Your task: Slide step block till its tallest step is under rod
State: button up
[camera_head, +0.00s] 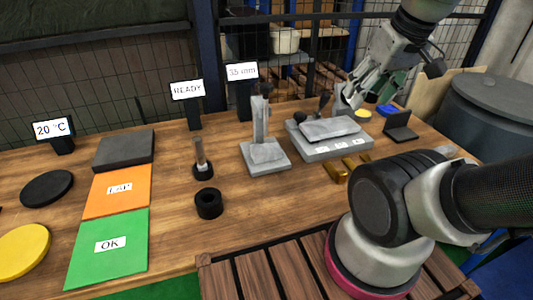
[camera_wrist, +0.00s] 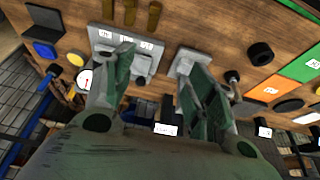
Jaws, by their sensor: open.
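My gripper (camera_head: 352,92) is open and empty at the back right of the bench, above the rear of a grey block (camera_head: 335,153) with several white labels on its front. A sloping grey plate (camera_head: 330,129) lies on this block. I cannot tell surely whether this is the step block. In the wrist view my gripper (camera_wrist: 162,68) has its fingers wide apart. The left finger overlaps the labelled block (camera_wrist: 98,33). The right finger partly covers a grey stand (camera_head: 264,152) with an upright column. Which part is the rod is unclear.
Brass pieces (camera_head: 343,169) lie in front of the labelled block. A black hinged thing (camera_head: 402,132) stands to its right. A dark ring (camera_head: 209,204) and a short post (camera_head: 200,155) stand left of the stand. Sign posts line the back. The front middle is clear.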

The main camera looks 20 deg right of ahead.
dwell(0.3)
jog(key=shift+o, duration=1.4)
jog(key=shift+d+f, duration=0.1)
jog(key=shift+f, duration=0.05)
jog(key=w+a+f+m+g+y, duration=0.2)
jog(key=w+f+m, duration=0.2)
jog(key=f, duration=0.3)
jog(key=w+a+f+m+g+y, duration=0.1)
jog(key=w+f+m+g+y, duration=0.1)
jog(key=w+f+m, duration=0.3)
jog(key=w+a+f+m+g+y, duration=0.2)
jog(key=w+f+m+y, duration=0.2)
jog(key=w+f, duration=0.3)
jog(key=shift+w+a+f+m, duration=0.15)
jog(key=shift+a+f+m, duration=0.05)
jog(key=shift+f, duration=0.6)
jog(key=shift+w+a+f+m, duration=0.15)
jog(key=shift+f+m, duration=0.05)
jog(key=shift+f, duration=0.6)
jog(key=w+a+m, duration=0.1)
jog(key=w+a+r+m+t+y, duration=0.1)
jog(key=w, duration=0.1)
jog(key=w+m, duration=0.1)
jog(key=m, duration=0.1)
jog(key=shift+w+a+r+t, duration=0.3)
jog(key=shift+w+a+t, duration=0.1)
